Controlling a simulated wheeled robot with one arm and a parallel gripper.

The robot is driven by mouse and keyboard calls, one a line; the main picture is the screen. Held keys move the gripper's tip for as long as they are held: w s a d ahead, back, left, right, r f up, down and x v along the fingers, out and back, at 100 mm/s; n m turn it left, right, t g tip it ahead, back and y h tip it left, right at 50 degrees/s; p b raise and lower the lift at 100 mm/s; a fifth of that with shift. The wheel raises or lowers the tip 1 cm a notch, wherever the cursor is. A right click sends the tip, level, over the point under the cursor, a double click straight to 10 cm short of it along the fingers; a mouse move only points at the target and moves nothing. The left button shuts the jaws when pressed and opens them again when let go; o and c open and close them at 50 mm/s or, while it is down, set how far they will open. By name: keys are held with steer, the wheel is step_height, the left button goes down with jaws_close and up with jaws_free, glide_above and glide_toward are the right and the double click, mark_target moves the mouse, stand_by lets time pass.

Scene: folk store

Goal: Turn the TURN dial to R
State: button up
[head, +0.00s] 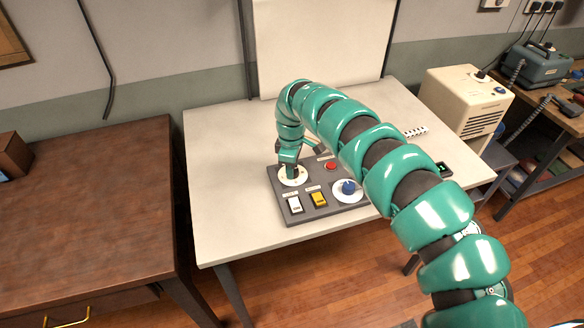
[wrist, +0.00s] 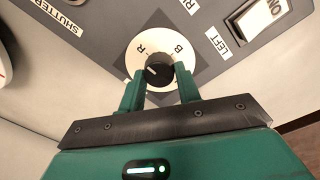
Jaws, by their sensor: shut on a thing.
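The dial is a small black knob (wrist: 159,73) on a white round plate (wrist: 142,37) lettered R and B. The plate (head: 300,181) also shows at the left of the grey panel in the head view. My gripper (wrist: 159,84) is shut on the black knob, with one green finger on each side. In the head view my gripper (head: 291,171) comes down over the plate and hides the knob. The white pointer mark on the knob points left and slightly up in the wrist view, below the letter R. Part of the plate is hidden by my fingers.
The grey panel (head: 322,210) lies on a white table (head: 225,150). It also bears a white switch (head: 295,204), a yellow switch (head: 319,199), a red button (head: 331,166) and a blue knob (head: 348,187). A white rocker switch (wrist: 262,18) is near the dial.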

steer(key=shift+w, duration=0.1)
stand_by(0.3)
steer(key=o, duration=1)
steer(key=shift+s+a+r+b, duration=0.15)
steer(key=shift+r+b, duration=0.4)
steer(key=shift+r, duration=2.35)
steer(key=shift+s+d+r+b, duration=0.15)
steer(key=shift+r+b, duration=0.45)
steer(key=shift+r, duration=2.3)
steer(key=shift+s+a+r+b, duration=0.15)
steer(key=shift+r+b, duration=0.4)
steer(key=shift+r, duration=2.35)
